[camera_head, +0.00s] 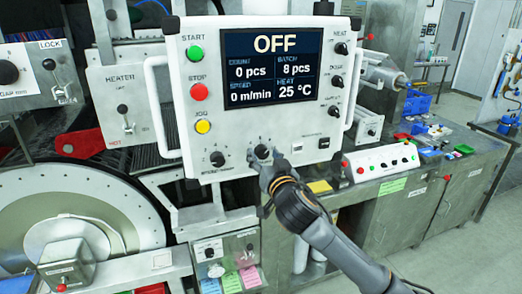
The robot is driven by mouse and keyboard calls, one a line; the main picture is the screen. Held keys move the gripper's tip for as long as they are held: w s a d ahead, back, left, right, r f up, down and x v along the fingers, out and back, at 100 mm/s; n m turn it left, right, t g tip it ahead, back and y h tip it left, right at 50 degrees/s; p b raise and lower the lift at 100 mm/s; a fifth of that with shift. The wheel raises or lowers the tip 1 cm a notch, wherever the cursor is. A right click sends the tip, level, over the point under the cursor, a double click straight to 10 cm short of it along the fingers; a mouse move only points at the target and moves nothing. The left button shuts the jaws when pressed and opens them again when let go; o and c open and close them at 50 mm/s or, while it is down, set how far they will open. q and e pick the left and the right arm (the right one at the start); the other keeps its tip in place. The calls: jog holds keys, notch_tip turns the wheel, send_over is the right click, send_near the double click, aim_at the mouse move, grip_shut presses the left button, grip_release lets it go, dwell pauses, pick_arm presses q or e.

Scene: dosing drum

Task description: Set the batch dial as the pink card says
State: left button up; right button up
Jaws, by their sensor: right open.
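A white control panel (233,128) carries a dark display (272,66) that reads OFF, batch 8 pcs, count 0 pcs, speed 0 m/min and heat 25 °C. A black dial (262,152) sits on the panel's lower edge; its label is too small to read, so I cannot tell whether it is the batch dial. My right gripper (268,168) is open, right at this dial from below and partly covering it; I cannot tell if it touches. The pink card (249,276) hangs on the low box below; its writing is unreadable. My left gripper is not in view.
Other black knobs (217,158) sit on the panel, several along its right side. Start, stop and jog buttons (200,92) line its left. White handles (159,105) flank it. A large drum (80,225) stands left; a metal bench (400,200) with bins is right.

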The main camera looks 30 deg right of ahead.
jog(key=shift+w, duration=0.1)
jog(key=shift+s+a+r, duration=0.15)
jog(key=shift+s, duration=0.2)
jog(key=shift+c, duration=0.4)
jog(key=c, duration=1.1)
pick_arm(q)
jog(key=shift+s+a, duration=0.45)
